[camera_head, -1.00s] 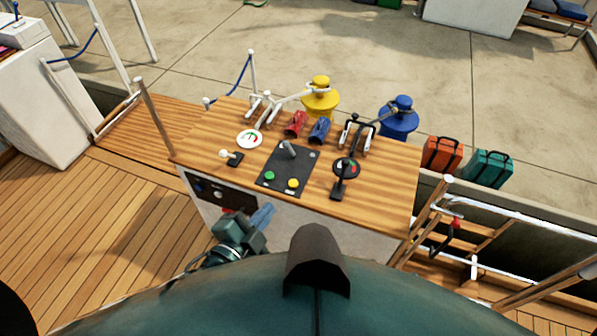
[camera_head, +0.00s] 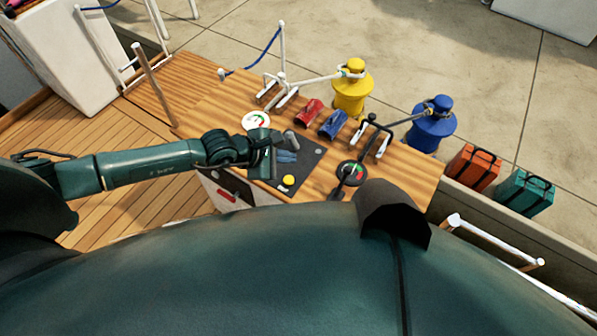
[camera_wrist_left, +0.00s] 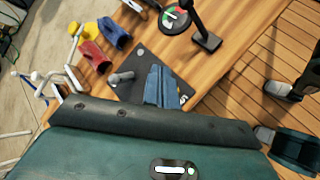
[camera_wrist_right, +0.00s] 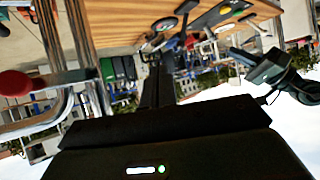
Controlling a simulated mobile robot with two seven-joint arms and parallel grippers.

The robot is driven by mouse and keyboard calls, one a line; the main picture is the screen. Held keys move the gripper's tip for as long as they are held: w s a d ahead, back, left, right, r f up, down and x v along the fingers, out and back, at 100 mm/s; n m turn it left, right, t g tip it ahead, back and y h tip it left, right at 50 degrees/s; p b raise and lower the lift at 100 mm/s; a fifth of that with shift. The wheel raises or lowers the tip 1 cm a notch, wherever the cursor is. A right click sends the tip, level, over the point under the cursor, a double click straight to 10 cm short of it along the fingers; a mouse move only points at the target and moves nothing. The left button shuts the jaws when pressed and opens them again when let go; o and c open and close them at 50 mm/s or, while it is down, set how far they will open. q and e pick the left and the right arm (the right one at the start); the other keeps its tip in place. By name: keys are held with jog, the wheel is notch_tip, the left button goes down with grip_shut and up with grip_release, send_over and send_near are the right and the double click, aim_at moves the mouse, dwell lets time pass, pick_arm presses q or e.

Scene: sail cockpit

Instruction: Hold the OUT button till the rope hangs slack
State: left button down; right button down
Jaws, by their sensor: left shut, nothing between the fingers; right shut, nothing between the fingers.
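The dark control panel (camera_head: 308,163) lies on the wooden console top, with a yellow button (camera_head: 289,180) at its near edge and a grey lever (camera_head: 290,139). The green button is hidden behind my left gripper (camera_head: 287,157). That gripper is shut and empty over the panel, its blue fingers pointing at it; I cannot tell whether they touch it. They also show in the left wrist view (camera_wrist_left: 162,88). I cannot read an OUT label. A pale line (camera_head: 315,78) runs fairly straight to the yellow bollard (camera_head: 351,88). My right gripper (camera_wrist_right: 158,88) is shut and empty, away from the panel.
A white dial (camera_head: 256,120) and a dark dial (camera_head: 351,172) flank the panel. Red (camera_head: 309,111) and blue (camera_head: 333,124) items lie behind it. A blue bollard (camera_head: 433,124) and orange (camera_head: 472,168) and teal (camera_head: 525,192) cases stand beyond the console.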

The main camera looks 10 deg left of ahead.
pick_arm(q)
jog(key=shift+w+a+f+m, duration=0.1)
jog(key=shift+w+a+m, duration=0.2)
jog(key=shift+w+a, duration=0.25)
jog(key=shift+s+a, duration=0.1)
pick_arm(e)
jog(key=shift+s+f, duration=0.1)
jog(key=shift+f, duration=0.1)
